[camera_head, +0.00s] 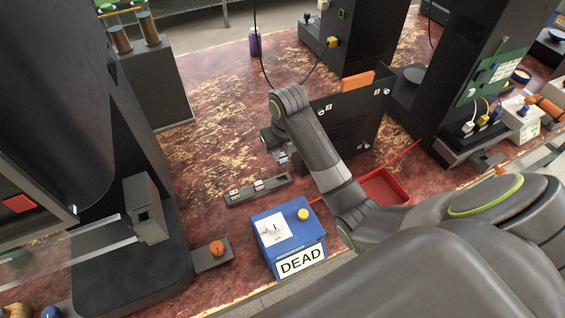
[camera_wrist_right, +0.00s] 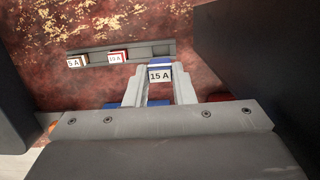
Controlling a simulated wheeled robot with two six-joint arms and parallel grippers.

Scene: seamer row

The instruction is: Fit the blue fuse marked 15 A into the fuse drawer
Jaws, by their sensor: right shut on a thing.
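My right gripper (camera_wrist_right: 160,82) is shut on the blue fuse (camera_wrist_right: 159,66), whose white label reads 15 A. It holds the fuse by its sides, near the right part of the grey fuse rack (camera_wrist_right: 146,46). Whether the fuse is clear of the rack is hard to tell. A white-labelled 5 A fuse (camera_wrist_right: 76,61) and a red 10 A fuse (camera_wrist_right: 118,56) sit in the rack. I cannot pick out the fuse drawer. My left gripper is out of view.
A blue box (camera_head: 285,238) marked DEAD, with a switch and yellow knob, stands at the front. A red tray (camera_head: 397,190) lies right of my forearm. A dark panel (camera_head: 352,117) stands behind the arm. Bare tabletop (camera_head: 215,120) lies left of the gripper.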

